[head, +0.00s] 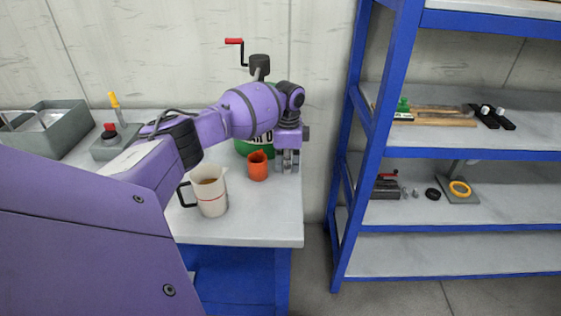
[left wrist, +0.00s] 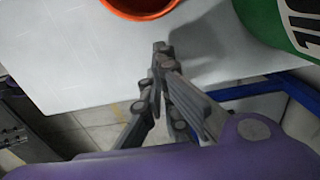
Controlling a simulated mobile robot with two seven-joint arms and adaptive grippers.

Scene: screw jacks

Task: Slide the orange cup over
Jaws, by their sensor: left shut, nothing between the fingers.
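The orange cup (head: 257,166) stands upright on the white table, near its right end. My left gripper (head: 287,168) points down just right of the cup, close to the table's right edge. Its fingers (left wrist: 161,48) are shut with nothing between them. In the left wrist view a gap of white table shows between fingertips and cup. In the head view I cannot tell whether they touch. My right gripper is in neither view.
A white jug (head: 211,192) with a black handle stands left of the cup, nearer me. A green container (head: 242,147), partly hidden by my arm, stands behind the cup. A grey bin (head: 62,128) is at the far left. A blue shelf rack (head: 345,165) stands right, past a floor gap.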

